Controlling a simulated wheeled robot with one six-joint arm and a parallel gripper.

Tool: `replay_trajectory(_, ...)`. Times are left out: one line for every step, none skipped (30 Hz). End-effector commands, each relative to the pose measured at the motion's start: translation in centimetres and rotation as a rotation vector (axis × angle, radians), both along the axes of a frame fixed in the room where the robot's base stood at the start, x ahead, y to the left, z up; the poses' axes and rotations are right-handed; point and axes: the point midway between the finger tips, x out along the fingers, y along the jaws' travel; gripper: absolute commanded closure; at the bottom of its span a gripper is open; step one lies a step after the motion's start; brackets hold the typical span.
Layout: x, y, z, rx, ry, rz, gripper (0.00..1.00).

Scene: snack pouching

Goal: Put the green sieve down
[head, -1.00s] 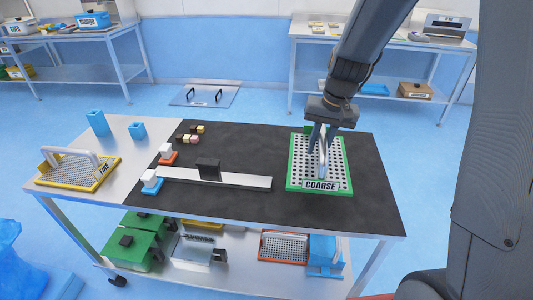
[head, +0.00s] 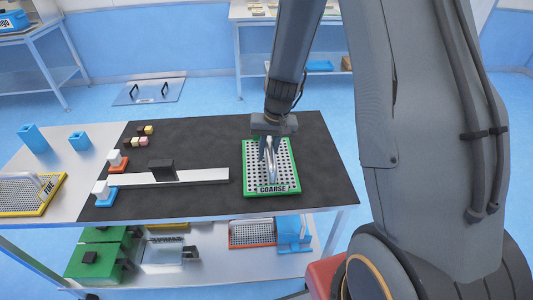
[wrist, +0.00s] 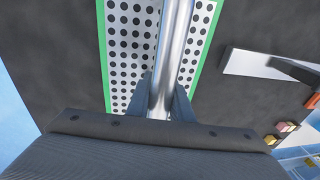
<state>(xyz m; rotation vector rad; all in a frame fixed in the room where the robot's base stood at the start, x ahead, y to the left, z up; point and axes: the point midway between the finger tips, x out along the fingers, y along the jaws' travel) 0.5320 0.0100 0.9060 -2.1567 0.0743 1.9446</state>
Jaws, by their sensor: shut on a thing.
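The green sieve (head: 255,183) has a green frame, a white plate with dark holes, a COARSE label at its front edge and a metal bar handle. It is over the right half of the black mat (head: 315,172); I cannot tell whether it touches the mat. My gripper (head: 269,147) points down over it, shut on the handle. In the wrist view the sieve (wrist: 131,45) shows with its handle (wrist: 172,50) between my two fingers (wrist: 161,98). The far part of the sieve is partly hidden by my gripper.
A white bar (head: 205,176) with a black block (head: 161,169) lies left of the sieve. Small snack cubes (head: 138,141) sit at the mat's back left. A yellow FINE sieve (head: 20,194) is at the table's left end. The mat right of the sieve is bare.

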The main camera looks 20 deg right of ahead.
Motion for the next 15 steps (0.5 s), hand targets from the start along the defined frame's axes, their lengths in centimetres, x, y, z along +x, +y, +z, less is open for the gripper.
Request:
replay_trajectory(-0.02, 0.01, -0.32, 0.0, 0.001, -0.001, 1.0)
replay_trajectory(-0.03, 0.01, -0.48, 0.0, 0.001, -0.001, 1.0)
replay_trajectory(-0.01, 0.01, -0.6, 0.0, 0.0, 0.0, 1.0)
replay_trajectory(0.02, 0.01, -0.64, -0.001, -0.001, 0.0, 1.0)
replay_trajectory(0.03, 0.01, -0.65, 0.0, -0.001, 0.0, 1.0)
replay_trajectory(0.04, 0.0, -0.64, 0.0, -0.001, 0.001, 1.0)
replay_trajectory(0.04, 0.0, -0.63, 0.0, -0.001, 0.001, 1.0)
replay_trajectory(0.04, 0.01, -0.63, 0.0, -0.001, 0.001, 1.0)
replay_trajectory(0.04, 0.01, -0.63, 0.0, -0.001, 0.001, 1.0)
replay_trajectory(0.03, 0.01, -0.63, 0.0, -0.001, 0.001, 1.0)
replay_trajectory(0.03, 0.02, -0.66, 0.0, -0.001, 0.001, 1.0)
replay_trajectory(0.04, 0.02, -0.76, 0.0, -0.001, 0.001, 1.0)
replay_trajectory(0.04, 0.01, -0.86, 0.0, -0.001, 0.001, 1.0)
replay_trajectory(0.05, 0.02, -0.96, 0.0, -0.001, 0.001, 1.0)
replay_trajectory(-0.02, 0.02, -0.9, 0.0, 0.0, 0.001, 0.73)
